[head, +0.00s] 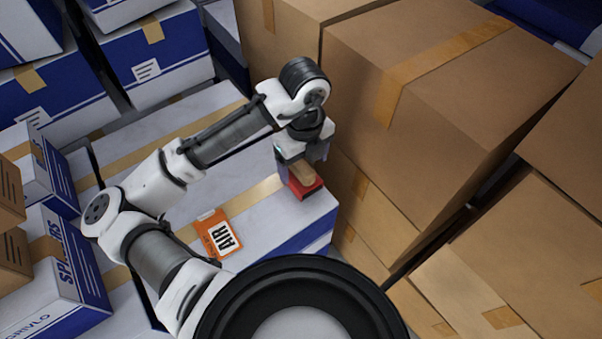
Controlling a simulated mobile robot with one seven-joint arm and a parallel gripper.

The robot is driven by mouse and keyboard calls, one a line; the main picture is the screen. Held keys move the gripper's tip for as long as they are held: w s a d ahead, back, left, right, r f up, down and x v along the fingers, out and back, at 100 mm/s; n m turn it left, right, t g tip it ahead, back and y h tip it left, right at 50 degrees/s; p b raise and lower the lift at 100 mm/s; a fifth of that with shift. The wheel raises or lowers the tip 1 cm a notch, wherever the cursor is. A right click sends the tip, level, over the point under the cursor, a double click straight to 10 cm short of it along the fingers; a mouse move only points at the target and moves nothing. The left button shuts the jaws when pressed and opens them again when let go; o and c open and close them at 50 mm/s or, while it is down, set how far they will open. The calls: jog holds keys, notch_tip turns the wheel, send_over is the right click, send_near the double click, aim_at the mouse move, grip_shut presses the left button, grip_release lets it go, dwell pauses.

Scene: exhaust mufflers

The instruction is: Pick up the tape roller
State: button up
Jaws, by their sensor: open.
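The tape roller (306,188), with a red body and a tan part on top, lies on a white and blue box (270,227) near its right end. My gripper (303,166) is directly above the tape roller and points down. Its fingers are apart, one at each side of the tan part. The gripper body hides the far part of the roller. I cannot tell whether the fingers touch it.
An orange AIR packet (219,234) lies on the same box, left of the roller. Tall brown cartons (420,110) stand close on the right of the gripper. More white and blue boxes (150,55) are stacked at the back left and left.

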jog(key=shift+w+a+f+p, duration=0.15)
jog(key=shift+f, duration=1.45)
jog(key=shift+w+a+f+p, duration=0.1)
jog(key=shift+a+f+p, duration=0.05)
jog(key=shift+f, duration=1.4)
jog(key=shift+c, duration=0.3)
jog(key=c, duration=1.1)
jog(key=shift+r, duration=0.15)
